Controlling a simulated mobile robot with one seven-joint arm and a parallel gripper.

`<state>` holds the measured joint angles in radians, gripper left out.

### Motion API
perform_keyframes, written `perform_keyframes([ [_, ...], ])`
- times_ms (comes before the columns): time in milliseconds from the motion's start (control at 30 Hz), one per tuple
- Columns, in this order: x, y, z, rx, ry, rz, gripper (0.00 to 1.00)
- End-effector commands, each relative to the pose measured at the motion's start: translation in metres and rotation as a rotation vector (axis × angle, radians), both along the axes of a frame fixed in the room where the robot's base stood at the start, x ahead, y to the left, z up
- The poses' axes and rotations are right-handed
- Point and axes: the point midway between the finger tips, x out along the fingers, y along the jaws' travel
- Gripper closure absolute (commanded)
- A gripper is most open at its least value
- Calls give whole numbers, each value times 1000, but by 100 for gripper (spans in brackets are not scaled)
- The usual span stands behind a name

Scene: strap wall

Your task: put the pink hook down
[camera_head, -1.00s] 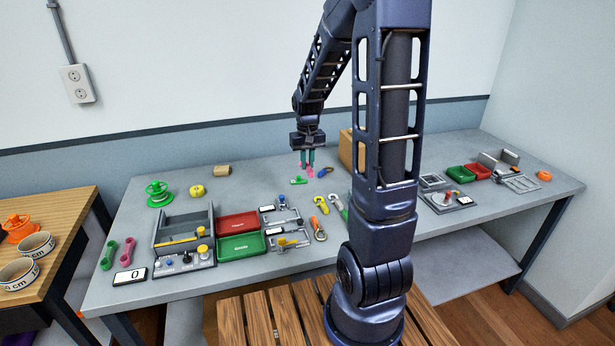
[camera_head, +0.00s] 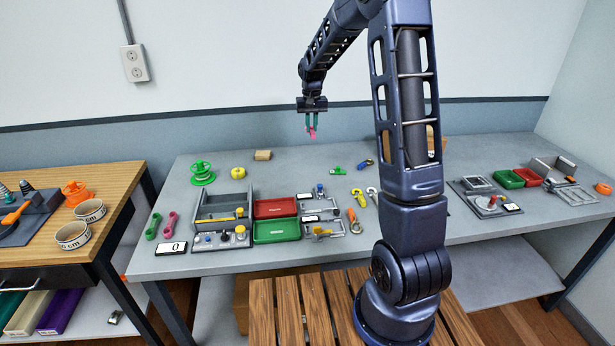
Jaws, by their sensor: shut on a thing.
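The pink hook (camera_head: 312,134) hangs between the fingers of my gripper (camera_head: 311,125), in the upper middle of the head view. My gripper is shut on it and points down. The hook is small here, so its exact shape is hard to tell. Its lower end is well clear of the grey table (camera_head: 285,168), seen against the wall.
A green piece (camera_head: 339,171) and a blue piece (camera_head: 365,163) lie right of my gripper. Yellow hook (camera_head: 358,197), red tray (camera_head: 275,208) and green tray (camera_head: 276,230) are nearer the front. A yellow ring (camera_head: 238,172) stands left.

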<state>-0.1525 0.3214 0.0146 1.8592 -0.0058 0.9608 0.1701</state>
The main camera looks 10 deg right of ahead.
Motion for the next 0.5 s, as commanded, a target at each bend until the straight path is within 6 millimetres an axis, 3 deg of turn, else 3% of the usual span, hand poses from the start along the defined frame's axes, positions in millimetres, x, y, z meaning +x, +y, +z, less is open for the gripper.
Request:
perform_keyframes([
  [267,16,14,-13,0,1,0,100],
  [500,16,13,-63,-1,3,0,100],
])
